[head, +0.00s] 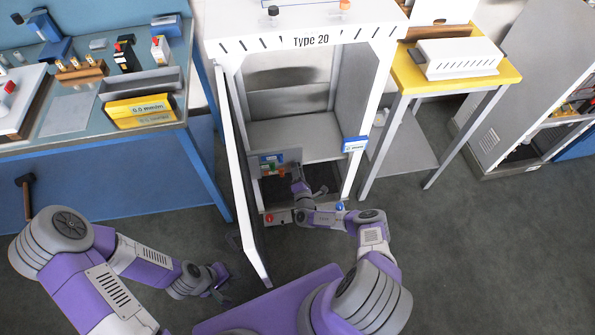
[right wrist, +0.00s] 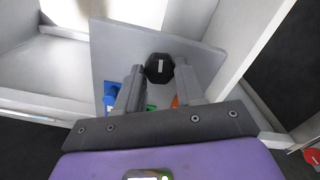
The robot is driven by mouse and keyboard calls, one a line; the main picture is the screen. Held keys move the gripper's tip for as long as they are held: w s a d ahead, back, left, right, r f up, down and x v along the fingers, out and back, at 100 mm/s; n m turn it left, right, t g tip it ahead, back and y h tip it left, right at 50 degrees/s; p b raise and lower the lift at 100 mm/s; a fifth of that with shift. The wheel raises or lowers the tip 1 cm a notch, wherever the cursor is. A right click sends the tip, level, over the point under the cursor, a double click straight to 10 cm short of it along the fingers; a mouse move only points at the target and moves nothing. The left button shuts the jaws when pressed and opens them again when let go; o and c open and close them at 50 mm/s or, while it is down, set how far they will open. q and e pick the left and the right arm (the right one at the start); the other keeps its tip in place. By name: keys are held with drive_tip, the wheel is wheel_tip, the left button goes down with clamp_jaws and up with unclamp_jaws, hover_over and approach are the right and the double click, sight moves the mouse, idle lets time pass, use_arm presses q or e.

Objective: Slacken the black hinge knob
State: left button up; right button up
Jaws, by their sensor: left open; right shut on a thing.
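The black hinge knob (right wrist: 159,67) is a dark faceted knob with a pale mark, on a grey panel (right wrist: 205,58) in the right wrist view. My right gripper (right wrist: 160,76) is shut on it, one finger on each side. Blue (right wrist: 110,92), green (right wrist: 150,107) and orange (right wrist: 175,101) parts show behind the fingers, partly hidden. In the head view the panel (head: 291,156) stands low inside the white Type 20 frame (head: 228,52), and my right gripper (head: 297,178) hides the black knob. My left gripper (head: 222,281) is open and empty, outside the frame at lower left.
A tall white door (head: 238,165) stands open at the frame's left. A red button (head: 269,218) and a blue one (head: 340,206) sit on the lower front edge. A blue bench (head: 95,185) is at left, a yellow-topped table (head: 405,75) at right. Floor is clear at lower right.

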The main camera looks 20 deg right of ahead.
idle(0.3)
drive_tip(key=o, duration=1)
drive_tip(key=shift+o, duration=0.2)
drive_tip(key=p+v, duration=0.2)
drive_tip(key=v, duration=0.5)
drive_tip(key=shift+s, duration=0.3)
